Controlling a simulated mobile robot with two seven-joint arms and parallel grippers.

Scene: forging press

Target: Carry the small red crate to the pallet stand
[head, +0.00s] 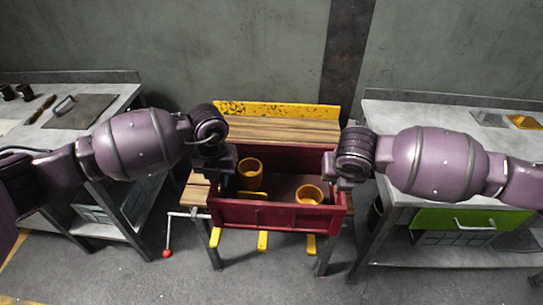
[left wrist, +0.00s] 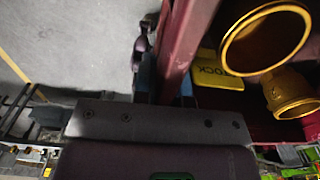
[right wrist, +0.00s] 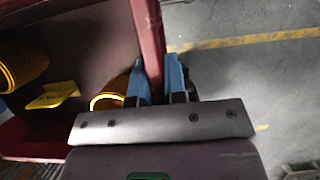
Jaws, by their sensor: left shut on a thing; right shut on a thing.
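The small red crate (head: 250,213) is in the middle of the head view, in front of and partly over the slatted wooden top of the pallet stand (head: 275,130). I cannot tell whether it rests on the stand. It holds yellow ring-shaped parts (head: 250,168) (head: 309,194) and a yellow tag marked STOCK (left wrist: 218,70). My left gripper (head: 228,178) is shut on the crate's left wall, which runs between its blue fingers in the left wrist view (left wrist: 165,88). My right gripper (head: 345,178) is shut on the right wall, seen between blue fingers in the right wrist view (right wrist: 154,78).
The stand has a yellow back lip (head: 275,110), yellow front tabs (head: 263,241) and a crank with a red knob (head: 167,253). A grey bench (head: 115,92) stands at left. Another bench (head: 400,107) with a green drawer (head: 470,219) stands close at right.

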